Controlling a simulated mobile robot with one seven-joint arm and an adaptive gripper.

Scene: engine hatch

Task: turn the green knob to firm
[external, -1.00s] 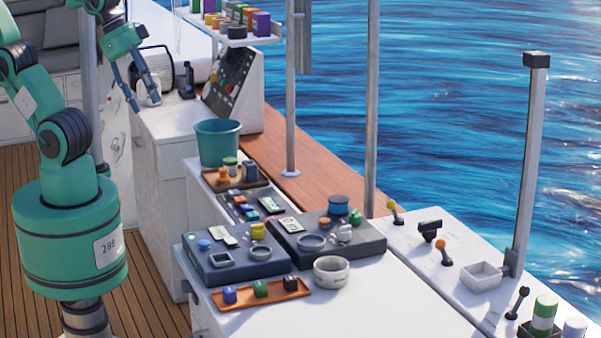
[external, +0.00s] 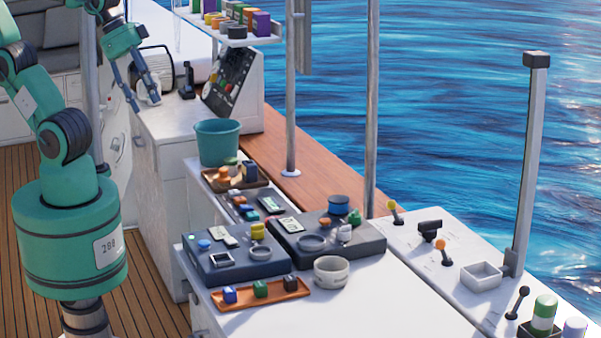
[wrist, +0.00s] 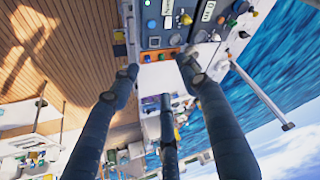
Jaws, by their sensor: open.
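A small green knob (external: 355,217) sits at the far right of the right dark panel (external: 366,248) in the external view. Its setting and any "firm" mark are too small to read. My gripper (external: 143,92) is at the upper left of the external view, over the far counter, well apart from the knob. In the wrist view my gripper (wrist: 158,70) has its dark fingers spread, with nothing held between them. The panels show beyond the fingertips at the top of that view. I cannot tell the knob's pointer direction.
A left dark panel (external: 262,267) stands beside the right one. An orange tray (external: 240,304) with small blocks and a grey bowl (external: 331,284) lie in front. A teal bucket (external: 217,155) and metal poles (external: 371,130) stand behind. The white counter (external: 370,305) at the front is clear.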

